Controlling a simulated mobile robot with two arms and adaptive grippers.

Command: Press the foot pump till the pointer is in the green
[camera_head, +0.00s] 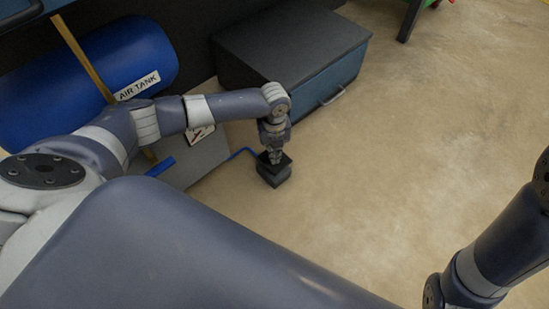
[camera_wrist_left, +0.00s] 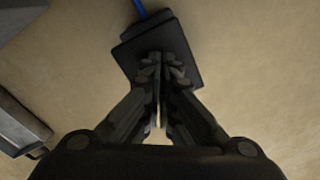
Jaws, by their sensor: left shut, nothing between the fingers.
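The black foot pump (camera_head: 274,180) sits on the floor with a blue hose at its far side. It also shows in the left wrist view (camera_wrist_left: 131,55) as a dark square pedal. My left gripper (camera_head: 276,160) points down over the pump, shut and empty, its fingertips at or very close to the pedal top. The wrist view shows the closed fingertips (camera_wrist_left: 160,62) over the pedal; I cannot tell if they touch it. A white gauge face (camera_head: 201,137) with a red mark is mostly hidden behind my left arm; its pointer cannot be read.
A blue air tank (camera_head: 130,50) lies at the upper left, with a tan post in front. A dark-topped blue cabinet (camera_head: 290,45) with a handle stands behind the pump. The floor (camera_head: 400,140) to the right is clear. My right arm shows at lower right.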

